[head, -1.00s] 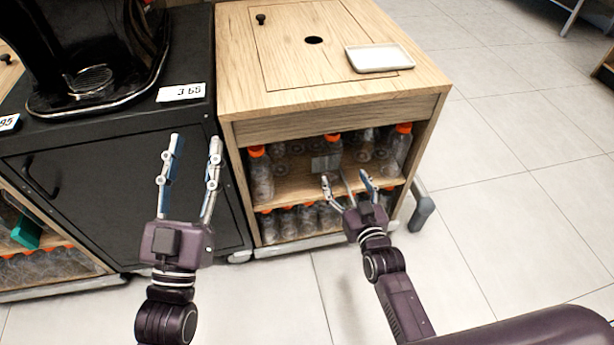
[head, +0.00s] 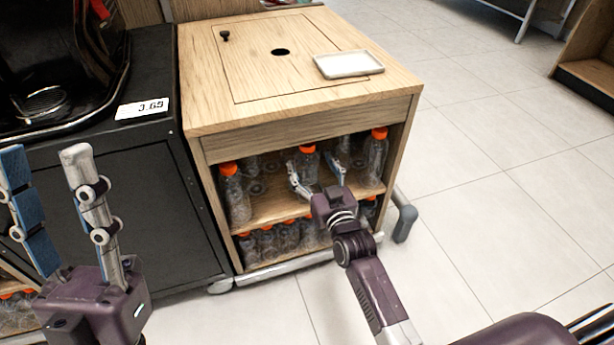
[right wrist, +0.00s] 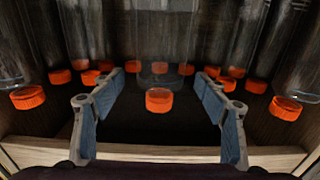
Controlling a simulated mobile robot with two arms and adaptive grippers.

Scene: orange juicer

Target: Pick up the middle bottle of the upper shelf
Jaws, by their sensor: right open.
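The middle bottle (head: 307,165) of the upper shelf (head: 268,212) is clear with an orange cap and stands at the shelf's front. My right gripper (head: 317,172) reaches into the shelf opening, its fingers open around this bottle's place. In the right wrist view, the bottle's orange cap (right wrist: 158,100) shows between the two parted fingers (right wrist: 160,92), with a gap on either side. Contact is not visible. The left bottle (head: 235,195) and right bottle (head: 375,158) stand upright at the front. My left gripper (head: 45,165) is open and empty at the far left.
The wooden cabinet (head: 300,115) has a white tray (head: 348,64) on top. More bottles stand behind on the upper shelf, and several fill the lower shelf (head: 285,237). A black cabinet (head: 150,200) stands to the left. The floor to the right is clear.

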